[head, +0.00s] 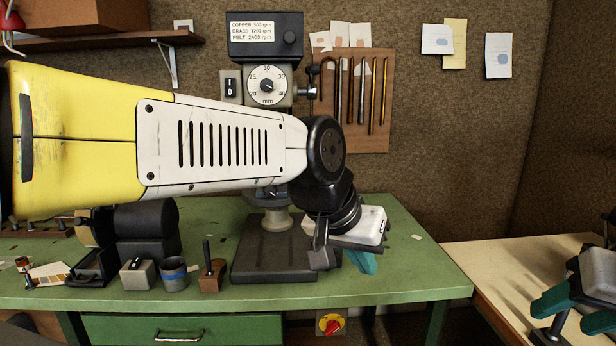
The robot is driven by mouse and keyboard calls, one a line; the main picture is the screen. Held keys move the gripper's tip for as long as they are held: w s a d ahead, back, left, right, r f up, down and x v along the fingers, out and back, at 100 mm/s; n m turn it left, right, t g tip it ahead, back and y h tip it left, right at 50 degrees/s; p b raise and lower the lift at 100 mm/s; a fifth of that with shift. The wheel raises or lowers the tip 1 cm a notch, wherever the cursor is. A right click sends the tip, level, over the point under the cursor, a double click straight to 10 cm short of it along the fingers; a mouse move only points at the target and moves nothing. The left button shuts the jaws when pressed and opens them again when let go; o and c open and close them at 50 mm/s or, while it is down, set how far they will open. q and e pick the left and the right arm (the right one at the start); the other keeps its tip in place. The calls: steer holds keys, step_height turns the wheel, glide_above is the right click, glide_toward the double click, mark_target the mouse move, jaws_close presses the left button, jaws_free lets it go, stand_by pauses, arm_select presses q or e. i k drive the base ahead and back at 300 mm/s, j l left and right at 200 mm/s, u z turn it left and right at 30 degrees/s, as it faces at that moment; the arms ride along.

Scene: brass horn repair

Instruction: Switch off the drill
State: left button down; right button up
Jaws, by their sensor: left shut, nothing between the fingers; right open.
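The drill (266,40) is a drill press standing at the back of the green bench, with a dark speed-label head and a round mm dial (267,85). Its rocker switch (230,87), marked I and O, is on the left beside the dial. Its middle is hidden behind my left arm, and its dark base (270,262) shows below. My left gripper (362,262) is shut and empty, with teal fingers pointing down, right of the drill's base. My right gripper (567,315) is open and empty at the far right, over the wooden table.
A red knob on a yellow plate (331,325) is under the front edge of the green bench (420,265). A bench grinder (147,228), a blue-banded cup (173,272) and small blocks stand left of the drill. Rods hang on a wall board (383,140). The bench's right end is clear.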

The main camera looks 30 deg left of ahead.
mark_target(230, 83)
steer(key=u, duration=1.35)
